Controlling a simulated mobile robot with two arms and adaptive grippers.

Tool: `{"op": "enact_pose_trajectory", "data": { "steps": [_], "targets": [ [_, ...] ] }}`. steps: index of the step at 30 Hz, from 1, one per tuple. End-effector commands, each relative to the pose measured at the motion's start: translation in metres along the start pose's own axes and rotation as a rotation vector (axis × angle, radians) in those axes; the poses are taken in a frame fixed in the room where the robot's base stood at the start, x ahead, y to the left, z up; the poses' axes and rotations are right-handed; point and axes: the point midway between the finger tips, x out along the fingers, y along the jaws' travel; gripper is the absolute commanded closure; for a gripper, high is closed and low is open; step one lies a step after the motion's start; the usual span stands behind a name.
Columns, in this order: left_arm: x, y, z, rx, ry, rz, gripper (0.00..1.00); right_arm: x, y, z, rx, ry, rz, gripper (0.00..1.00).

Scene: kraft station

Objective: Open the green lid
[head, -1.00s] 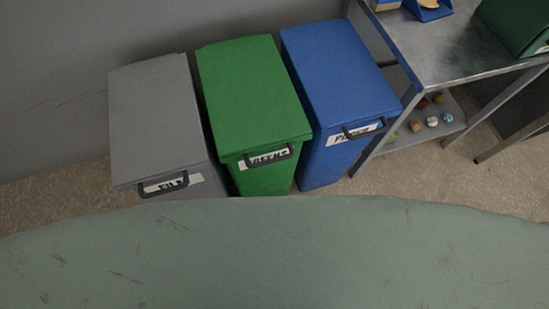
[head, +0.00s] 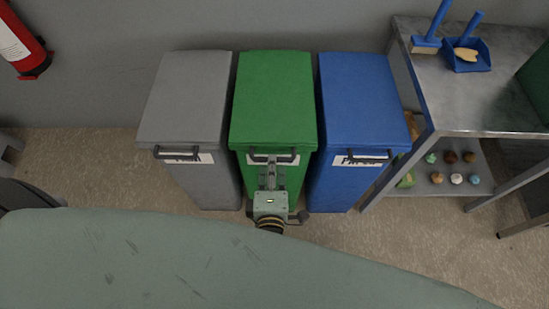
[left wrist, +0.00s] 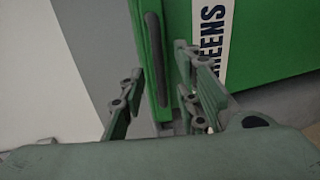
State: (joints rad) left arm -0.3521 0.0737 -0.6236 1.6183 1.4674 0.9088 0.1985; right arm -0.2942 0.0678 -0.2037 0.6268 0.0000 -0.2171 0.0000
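The green lid (head: 274,97) lies closed on the green bin (left wrist: 275,52), between the grey and blue bins. Its dark bar handle (head: 272,158) is at the front edge, above a white label. My left gripper (head: 269,178) is in front of the green bin, just below the handle. In the left wrist view, the handle (left wrist: 156,62) stands between the two spread fingers of the left gripper (left wrist: 163,88), with gaps visible on both sides. The exact depth of the fingers around the handle is unclear. My right gripper is not in view.
The grey bin (head: 187,105) and blue bin (head: 362,100) stand close on either side. A metal table (head: 470,100) at right bears a blue brush (head: 432,30) and dustpan (head: 468,52). A fire extinguisher (head: 20,45) hangs at upper left.

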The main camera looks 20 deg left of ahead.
Motion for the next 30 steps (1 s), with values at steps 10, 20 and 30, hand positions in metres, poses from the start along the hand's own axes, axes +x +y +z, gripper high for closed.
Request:
{"op": "enact_pose_trajectory", "data": {
  "steps": [10, 20, 30],
  "targets": [
    [0.037, 0.0, 0.0, 0.003, 0.0, 0.0, 0.71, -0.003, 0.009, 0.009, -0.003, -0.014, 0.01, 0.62],
    [0.038, 0.0, 0.0, 0.003, -0.001, 0.0, 0.77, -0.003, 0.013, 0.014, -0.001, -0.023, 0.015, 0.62],
    [0.038, 0.0, 0.0, 0.003, -0.001, 0.0, 1.0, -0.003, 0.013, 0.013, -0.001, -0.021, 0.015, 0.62]
  ]
}}
